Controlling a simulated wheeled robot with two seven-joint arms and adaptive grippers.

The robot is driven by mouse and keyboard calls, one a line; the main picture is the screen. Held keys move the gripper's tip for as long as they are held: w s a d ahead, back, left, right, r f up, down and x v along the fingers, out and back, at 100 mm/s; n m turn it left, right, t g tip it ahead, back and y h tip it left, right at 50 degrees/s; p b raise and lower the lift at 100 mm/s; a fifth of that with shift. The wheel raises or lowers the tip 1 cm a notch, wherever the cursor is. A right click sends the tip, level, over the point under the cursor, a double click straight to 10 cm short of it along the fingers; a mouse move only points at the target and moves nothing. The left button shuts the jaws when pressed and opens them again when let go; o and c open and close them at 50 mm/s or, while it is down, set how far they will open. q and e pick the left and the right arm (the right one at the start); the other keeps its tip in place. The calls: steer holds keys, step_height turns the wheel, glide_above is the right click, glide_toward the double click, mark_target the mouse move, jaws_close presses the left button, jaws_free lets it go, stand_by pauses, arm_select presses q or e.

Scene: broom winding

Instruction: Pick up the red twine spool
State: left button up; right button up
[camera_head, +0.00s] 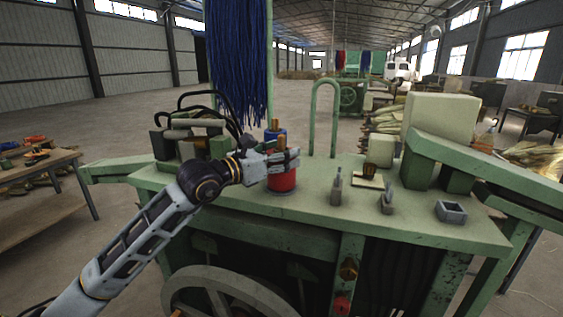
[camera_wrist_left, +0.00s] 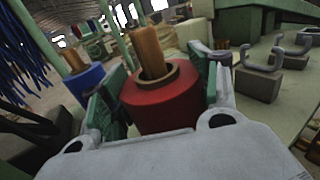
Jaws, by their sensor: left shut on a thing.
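The red twine spool (camera_head: 281,180) stands upright on the green machine table (camera_head: 255,203) in the head view. In the left wrist view the red spool (camera_wrist_left: 165,100) sits between my fingers, with a wooden rod (camera_wrist_left: 148,50) rising from its centre hole. My left gripper (camera_head: 286,160) is shut on the spool from its left side and covers its upper part in the head view. In the wrist view the left gripper (camera_wrist_left: 163,105) has a finger pad on each side of the spool. My right gripper is not in view.
A blue spool (camera_head: 274,134) stands just behind the red one. Blue strands (camera_head: 237,60) hang above. A wooden table (camera_head: 28,178) stands at the far left.

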mark_target(282, 135)
arm_select(q)
steer(key=shift+r, duration=0.7)
step_height(282, 135, up, 7)
steer(key=shift+f+b, duration=0.1)
steer(key=shift+b, duration=0.4)
steer(key=shift+r, duration=1)
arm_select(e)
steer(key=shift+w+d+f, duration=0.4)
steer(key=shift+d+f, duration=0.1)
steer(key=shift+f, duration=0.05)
